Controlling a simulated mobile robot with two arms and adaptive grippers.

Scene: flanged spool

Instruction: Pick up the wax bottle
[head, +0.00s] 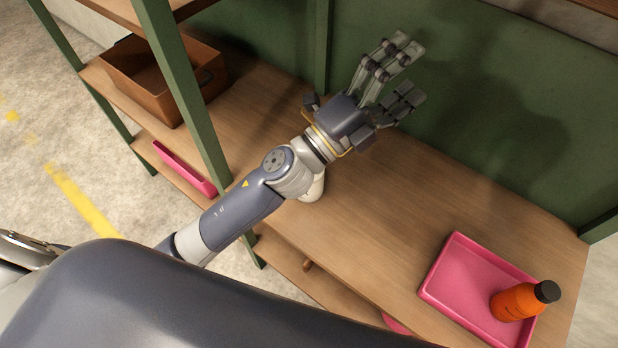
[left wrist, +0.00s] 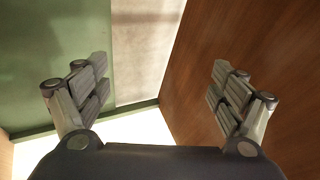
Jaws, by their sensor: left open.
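An orange bottle with a black cap (head: 519,300), the likely wax bottle, stands in a pink tray (head: 447,266) at the right front of the wooden shelf. My left gripper (head: 398,77) is open and empty, above the back of the shelf in front of the green back panel. It is well to the left of and behind the bottle. The left wrist view shows its two fingers apart (left wrist: 160,88) with nothing between them; the bottle is not in that view. My right gripper is not in view.
A brown open box (head: 165,80) stands at the left end of the shelf (head: 375,215). Green uprights (head: 185,95) frame the shelf. Bare wood lies between my left arm and the tray.

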